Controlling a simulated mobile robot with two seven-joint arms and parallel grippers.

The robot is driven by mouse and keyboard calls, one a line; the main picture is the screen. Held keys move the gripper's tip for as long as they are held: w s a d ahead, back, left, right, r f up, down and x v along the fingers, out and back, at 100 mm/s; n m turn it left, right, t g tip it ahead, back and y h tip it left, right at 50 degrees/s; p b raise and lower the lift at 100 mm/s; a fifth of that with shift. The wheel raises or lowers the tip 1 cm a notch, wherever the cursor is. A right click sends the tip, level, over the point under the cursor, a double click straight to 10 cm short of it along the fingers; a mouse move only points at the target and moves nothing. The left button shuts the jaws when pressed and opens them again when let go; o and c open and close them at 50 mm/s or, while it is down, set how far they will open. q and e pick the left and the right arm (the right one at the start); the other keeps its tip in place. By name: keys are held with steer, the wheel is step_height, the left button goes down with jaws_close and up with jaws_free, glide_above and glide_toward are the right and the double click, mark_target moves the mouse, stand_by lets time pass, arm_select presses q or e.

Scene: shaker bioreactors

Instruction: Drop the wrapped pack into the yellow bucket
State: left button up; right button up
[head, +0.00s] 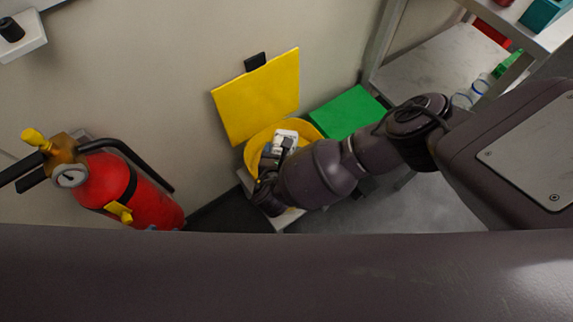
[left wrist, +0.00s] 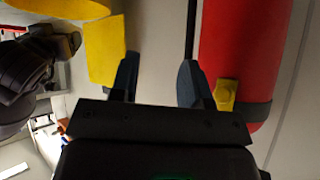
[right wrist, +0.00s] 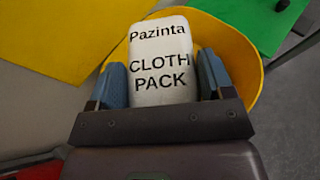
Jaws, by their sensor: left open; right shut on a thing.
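The wrapped pack (right wrist: 162,62) is white with "Pazinta CLOTH PACK" printed on it. My right gripper (right wrist: 162,85) is shut on it, a blue finger on each side. In the right wrist view the pack lies over the round opening of the yellow bucket (right wrist: 245,88). In the head view the pack (head: 286,138) also shows at the bucket (head: 252,150), partly hidden by my right gripper (head: 280,155) and arm. I cannot tell how deep it is. The bucket's yellow lid (head: 257,95) stands open against the wall. My left gripper (left wrist: 158,80) is open and empty.
A red fire extinguisher (head: 130,190) is on the wall to the left; in the left wrist view it stands close to my left gripper. A green lid (head: 347,112) is right of the bucket. A shelf unit (head: 440,70) with bottles is at the right.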

steer(key=w, duration=0.1)
steer(key=w+d, duration=0.1)
steer(key=w, duration=0.1)
steer(key=shift+w+r, duration=0.1)
steer(key=shift+w, duration=0.15)
steer(key=shift+b, duration=0.3)
step_height(320, 180, down, 5)
steer(key=b, duration=0.2)
steer(key=shift+r+b, duration=0.2)
steer(key=shift+b, duration=0.15)
arm_select(q)
steer(key=f, duration=0.1)
steer(key=f+b, duration=0.1)
steer(key=f, duration=0.1)
steer(key=shift+s+d+f+m, duration=0.1)
steer(key=shift+d+m, duration=0.1)
steer(key=shift+m, duration=0.1)
arm_select(e)
steer(key=shift+w+f, duration=0.1)
steer(key=shift+f, duration=0.55)
